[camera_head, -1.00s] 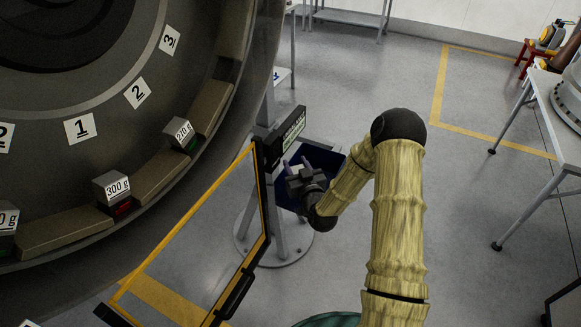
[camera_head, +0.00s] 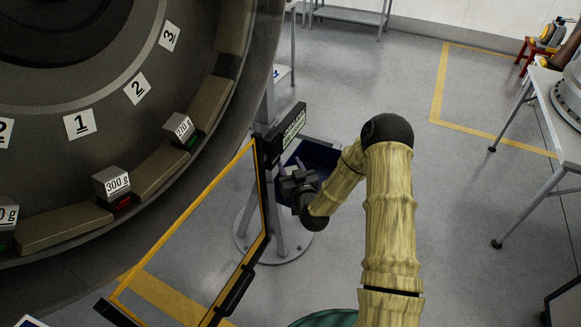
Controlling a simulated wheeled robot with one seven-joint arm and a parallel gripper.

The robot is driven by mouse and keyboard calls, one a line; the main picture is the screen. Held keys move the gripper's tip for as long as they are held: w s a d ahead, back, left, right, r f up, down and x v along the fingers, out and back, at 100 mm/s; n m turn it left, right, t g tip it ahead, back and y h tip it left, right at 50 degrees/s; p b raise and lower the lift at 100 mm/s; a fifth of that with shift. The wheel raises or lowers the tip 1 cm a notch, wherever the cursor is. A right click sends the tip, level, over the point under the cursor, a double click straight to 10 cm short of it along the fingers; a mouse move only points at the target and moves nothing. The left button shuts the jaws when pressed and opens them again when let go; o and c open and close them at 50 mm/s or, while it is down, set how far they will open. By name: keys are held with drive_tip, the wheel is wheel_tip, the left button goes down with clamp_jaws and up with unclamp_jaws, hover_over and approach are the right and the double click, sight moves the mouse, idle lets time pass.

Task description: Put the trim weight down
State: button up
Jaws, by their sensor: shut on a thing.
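My gripper (camera_head: 291,170) is over the near-left part of a dark blue bin (camera_head: 322,156) on a grey stand. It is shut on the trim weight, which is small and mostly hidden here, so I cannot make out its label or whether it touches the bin. Two other weights sit in the rim of the big engine ring: one marked 300 g (camera_head: 113,185) with a red patch below it, and one marked 270 g (camera_head: 179,127) with a green patch. A further weight (camera_head: 7,222) is cut off at the left edge.
A yellow-framed clear panel (camera_head: 200,240) stands between the engine ring (camera_head: 60,250) and my arm. A black label sign (camera_head: 287,132) stands by the bin. A grey table (camera_head: 545,105) is at the right. The floor between is clear.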

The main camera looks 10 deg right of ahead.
drive_tip(key=shift+s+f, duration=0.1)
drive_tip(key=shift+f, duration=0.1)
drive_tip(key=o, duration=1.2)
drive_tip(key=shift+f, duration=0.1)
drive_tip(key=shift+d+r+p, duration=0.1)
drive_tip(key=shift+r+p, duration=0.45)
drive_tip(key=shift+p, duration=0.1)
drive_tip(key=s+d+b, duration=0.1)
drive_tip(key=s+b, duration=0.3)
drive_tip(key=s, duration=0.7)
drive_tip(key=shift+s+d+r, duration=0.15)
drive_tip(key=shift+s+d, duration=0.15)
drive_tip(key=shift+d, duration=0.05)
